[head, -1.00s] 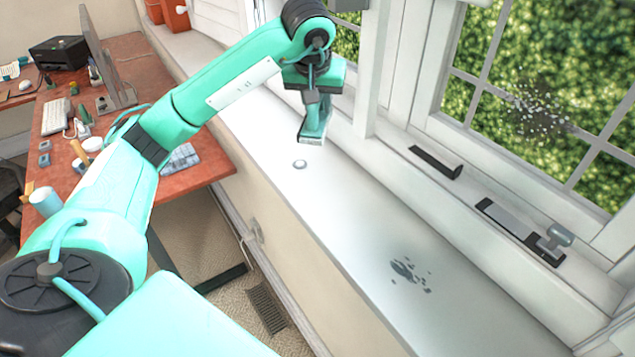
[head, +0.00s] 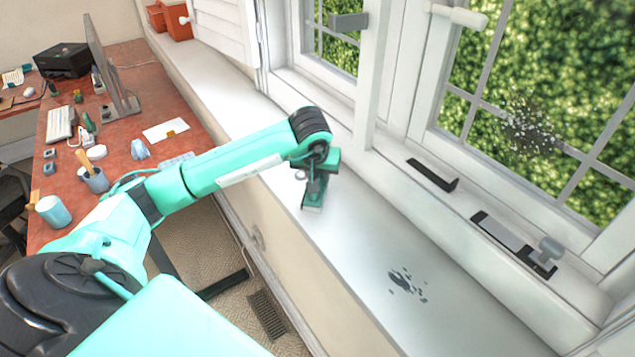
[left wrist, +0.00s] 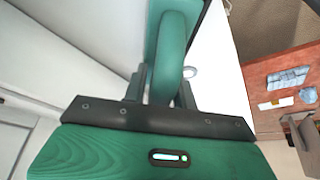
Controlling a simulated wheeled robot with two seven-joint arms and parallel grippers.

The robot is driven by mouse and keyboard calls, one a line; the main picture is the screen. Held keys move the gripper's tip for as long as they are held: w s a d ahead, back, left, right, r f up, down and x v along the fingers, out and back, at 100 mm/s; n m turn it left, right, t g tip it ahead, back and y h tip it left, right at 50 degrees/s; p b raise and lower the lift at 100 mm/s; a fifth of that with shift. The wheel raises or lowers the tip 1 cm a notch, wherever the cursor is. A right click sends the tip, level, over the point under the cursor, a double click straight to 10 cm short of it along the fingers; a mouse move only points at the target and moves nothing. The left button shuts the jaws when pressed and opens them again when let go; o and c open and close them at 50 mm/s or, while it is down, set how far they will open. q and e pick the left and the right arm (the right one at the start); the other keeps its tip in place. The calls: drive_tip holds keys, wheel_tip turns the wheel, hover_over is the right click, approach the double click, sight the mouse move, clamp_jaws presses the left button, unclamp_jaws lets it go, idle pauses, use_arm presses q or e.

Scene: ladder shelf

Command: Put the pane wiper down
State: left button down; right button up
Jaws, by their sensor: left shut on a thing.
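The pane wiper (head: 313,196) is a green tool with a pale lower edge, low over the white window sill (head: 345,225). My left gripper (head: 318,178) is shut on it from above. In the left wrist view its green handle (left wrist: 170,45) is between the two dark fingers of my left gripper (left wrist: 160,88). The wiper's far end is cut off there. I cannot tell whether the wiper touches the sill. My right gripper is not in view.
A small white round piece (head: 300,175) lies on the sill beside the wiper. A dark smudge (head: 405,282) marks the sill nearer me, with bare sill between. The window (head: 480,110) bounds the right. A red-brown desk (head: 120,125) with computer things stands left.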

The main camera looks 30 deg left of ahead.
use_arm(q)
wheel_tip(320, 180, down, 3)
drive_tip(key=shift+p, duration=0.4)
drive_tip(key=shift+f, duration=0.3)
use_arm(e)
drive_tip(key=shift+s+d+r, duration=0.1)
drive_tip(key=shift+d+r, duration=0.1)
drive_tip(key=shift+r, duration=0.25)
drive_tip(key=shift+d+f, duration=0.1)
use_arm(q)
drive_tip(key=shift+f, duration=0.2)
drive_tip(key=c, duration=1.1)
unclamp_jaws()
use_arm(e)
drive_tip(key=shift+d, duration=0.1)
use_arm(q)
drive_tip(key=shift+r, duration=0.1)
